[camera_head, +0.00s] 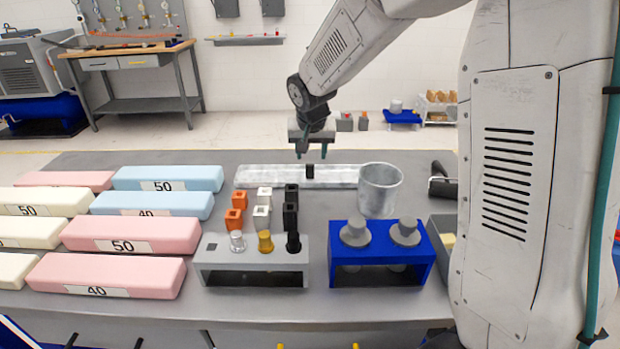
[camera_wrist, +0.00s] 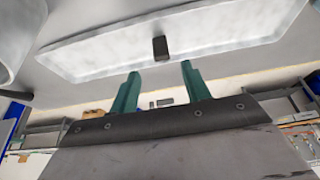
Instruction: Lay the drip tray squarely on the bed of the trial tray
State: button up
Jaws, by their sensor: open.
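A long, pale, mottled metal tray (camera_head: 265,175) with a small black upright knob (camera_head: 310,171) at its middle lies along the back of the table; I take it to be the drip tray. In the wrist view the tray (camera_wrist: 95,52) fills the upper part, with its knob (camera_wrist: 160,48) near the centre. My gripper (camera_head: 311,154) is over the tray's far side, teal fingers pointing down, open and empty. In the wrist view the fingertips (camera_wrist: 159,67) are on either side of the knob's line, apart from it. I cannot make out which thing is the trial tray.
A metal cup (camera_head: 380,190) stands close to the tray's right end. Pink, cream and blue foam blocks (camera_head: 120,235) fill the left. A grey rack (camera_head: 250,275), a blue stand (camera_head: 380,272) and small orange, white and black pieces stand in front. A grey bin (camera_head: 441,222) is at right.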

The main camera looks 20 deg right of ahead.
aim_at(310, 165)
jog(key=x, duration=0.6)
jog(key=shift+a+f, duration=0.15)
jog(key=shift+f, duration=0.15)
grip_shut()
jog(key=shift+w+r, duration=0.1)
